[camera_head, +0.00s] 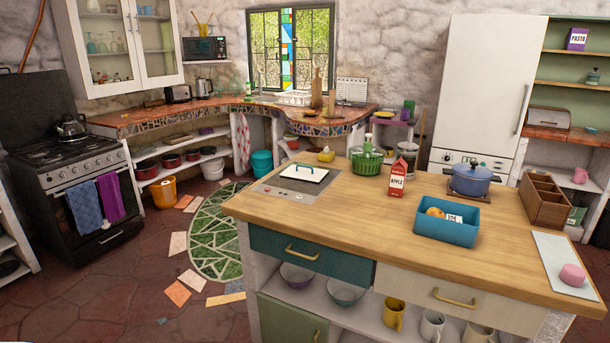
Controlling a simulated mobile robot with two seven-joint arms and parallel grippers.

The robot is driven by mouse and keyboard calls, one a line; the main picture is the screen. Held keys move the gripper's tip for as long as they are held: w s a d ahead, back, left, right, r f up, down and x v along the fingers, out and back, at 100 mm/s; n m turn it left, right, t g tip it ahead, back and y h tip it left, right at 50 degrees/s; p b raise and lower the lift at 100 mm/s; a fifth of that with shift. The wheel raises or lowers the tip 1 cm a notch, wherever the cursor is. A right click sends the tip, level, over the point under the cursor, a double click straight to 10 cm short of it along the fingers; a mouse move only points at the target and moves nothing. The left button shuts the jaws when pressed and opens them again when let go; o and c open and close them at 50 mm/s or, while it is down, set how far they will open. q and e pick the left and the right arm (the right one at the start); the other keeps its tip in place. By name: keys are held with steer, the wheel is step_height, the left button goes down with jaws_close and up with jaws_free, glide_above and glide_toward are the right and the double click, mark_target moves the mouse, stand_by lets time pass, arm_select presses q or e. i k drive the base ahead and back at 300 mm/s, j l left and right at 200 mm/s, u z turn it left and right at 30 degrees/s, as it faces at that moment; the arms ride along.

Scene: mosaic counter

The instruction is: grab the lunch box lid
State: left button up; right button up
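An open blue lunch box (447,232) stands on the wooden top of the island, right of its middle. An orange round item (435,213) and a small white-labelled item (454,218) lie inside it. A white, flat, lid-like rectangle with a dark handle (304,174) lies on the dark cooktop panel at the island's back left. I cannot tell for sure whether it is the lunch box lid. Neither of my grippers is in view.
A red carton (396,179), a green basket (367,163) and a blue pot (470,179) stand behind the lunch box. A wooden divided crate (544,203) and a white board (552,262) with a pink item (573,275) are at the right. The island's front left top is clear.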

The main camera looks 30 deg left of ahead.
mark_target(299, 172)
steer(key=u, duration=1.05)
steer(key=i+u, duration=0.4)
steer(key=i, duration=0.15)
steer(key=i+j+u, duration=0.1)
steer(key=i+u, duration=0.6)
steer(key=i+l+u, duration=0.15)
steer(key=i+u, duration=0.2)
steer(key=i+j+u, duration=0.1)
steer(key=i+u, duration=0.2)
steer(key=i, duration=0.95)
steer(key=i+l+z, duration=0.1)
steer(key=i+z, duration=0.4)
steer(key=i+j+z, duration=0.15)
steer(key=i+z, duration=0.35)
steer(key=i+l+z, duration=0.1)
steer(key=i+z, duration=0.6)
steer(key=i+j+z, duration=0.15)
steer(key=i+z, duration=0.45)
steer(key=i, duration=1.15)
